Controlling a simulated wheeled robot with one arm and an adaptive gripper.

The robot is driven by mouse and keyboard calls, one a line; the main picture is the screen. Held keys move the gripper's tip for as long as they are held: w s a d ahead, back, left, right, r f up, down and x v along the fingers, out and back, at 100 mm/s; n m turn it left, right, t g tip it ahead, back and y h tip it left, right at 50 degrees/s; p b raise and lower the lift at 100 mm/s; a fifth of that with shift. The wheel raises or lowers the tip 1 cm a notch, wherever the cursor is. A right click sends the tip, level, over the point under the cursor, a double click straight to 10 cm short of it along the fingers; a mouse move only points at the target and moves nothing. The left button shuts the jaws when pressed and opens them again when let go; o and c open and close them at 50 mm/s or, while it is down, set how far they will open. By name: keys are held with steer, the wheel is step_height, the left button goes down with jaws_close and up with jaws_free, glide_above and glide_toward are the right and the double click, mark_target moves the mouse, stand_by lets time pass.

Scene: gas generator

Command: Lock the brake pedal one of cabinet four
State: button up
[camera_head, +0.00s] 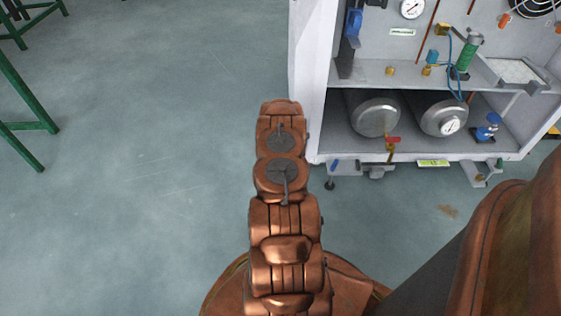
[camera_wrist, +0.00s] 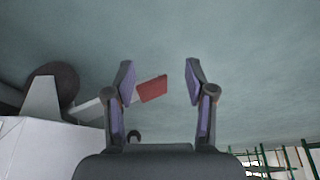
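A red brake pedal (camera_wrist: 153,89) on a pale grey bar (camera_wrist: 92,108) shows in the wrist view, between my gripper's fingers in the picture. My gripper (camera_wrist: 158,70) is open and empty, its two fingers apart on either side of the pedal; I cannot tell how far beyond the tips it is. A dark round wheel (camera_wrist: 52,85) and a white cabinet wall (camera_wrist: 45,148) are at the left. In the head view the white cabinet (camera_head: 309,85) stands right of my arm; no number is readable. My gripper and the red pedal cannot be made out there.
The cabinet holds grey tanks (camera_head: 375,115), a red-handled valve (camera_head: 392,141) and gauges (camera_head: 412,8). A small castor (camera_head: 329,184) is under its front left corner. Green metal frames (camera_head: 30,125) stand far left. The floor (camera_head: 150,150) between is clear.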

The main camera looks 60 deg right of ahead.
steer(key=s+a, duration=0.2)
steer(key=shift+a+r, duration=0.1)
steer(key=shift+a, duration=0.2)
steer(key=shift+s+a, duration=0.5)
steer(key=shift+a, duration=0.25)
steer(key=shift+s+a, duration=0.45)
steer(key=shift+a, duration=0.25)
steer(key=shift+s+a, duration=0.5)
steer(key=shift+a, duration=0.25)
